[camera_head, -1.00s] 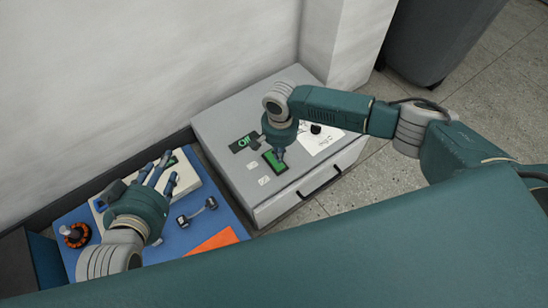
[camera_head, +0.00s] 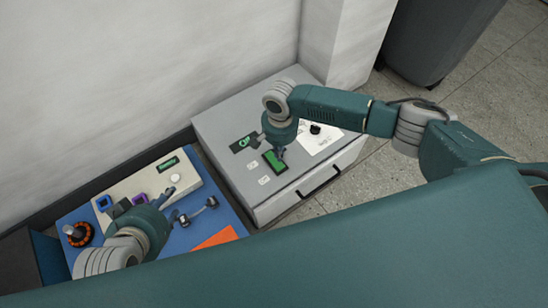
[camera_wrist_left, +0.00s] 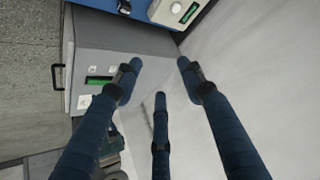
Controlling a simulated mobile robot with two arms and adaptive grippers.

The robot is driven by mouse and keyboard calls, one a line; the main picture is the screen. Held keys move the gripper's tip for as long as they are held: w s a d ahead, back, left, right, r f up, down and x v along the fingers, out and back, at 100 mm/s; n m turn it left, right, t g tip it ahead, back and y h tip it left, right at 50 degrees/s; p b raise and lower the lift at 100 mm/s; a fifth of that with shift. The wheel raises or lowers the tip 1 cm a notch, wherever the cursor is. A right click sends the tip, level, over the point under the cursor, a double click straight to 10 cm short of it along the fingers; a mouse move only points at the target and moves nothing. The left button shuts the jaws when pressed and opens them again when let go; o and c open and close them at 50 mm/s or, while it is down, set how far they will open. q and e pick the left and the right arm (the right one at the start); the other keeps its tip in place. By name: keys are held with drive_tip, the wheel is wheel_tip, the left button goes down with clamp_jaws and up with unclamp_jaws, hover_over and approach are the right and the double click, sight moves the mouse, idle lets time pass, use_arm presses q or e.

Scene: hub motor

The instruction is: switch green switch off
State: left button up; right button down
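My left gripper (camera_head: 168,193) is over the blue table, left of the cabinet, fingers mostly hidden in the head view. In the left wrist view its fingers (camera_wrist_left: 160,75) are spread and empty. A green panel on the cabinet (camera_wrist_left: 99,81) shows there too.
The blue table (camera_head: 190,238) carries a white box with a green display (camera_head: 168,163), a purple ring (camera_head: 138,198), an orange-and-black part (camera_head: 78,235), a dark dumbbell-like part (camera_head: 198,211) and an orange sheet (camera_head: 214,240). A white paper (camera_head: 318,140) lies on the cabinet. A wall stands behind.

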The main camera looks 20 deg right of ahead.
drive_tip(key=shift+r+p, duration=0.5)
drive_tip(key=shift+p, duration=0.05)
use_arm(q)
drive_tip(key=s+a+f+g, duration=0.1)
drive_tip(key=s+g, duration=0.1)
drive_tip(key=s, duration=0.2)
drive_tip(key=s+a+f+g+y+p, duration=0.1)
drive_tip(key=s+a+g, duration=0.1)
drive_tip(key=s, duration=0.3)
drive_tip(key=shift+s+f, duration=0.3)
drive_tip(key=shift+f, duration=0.1)
use_arm(e)
drive_tip(key=shift+r, duration=0.4)
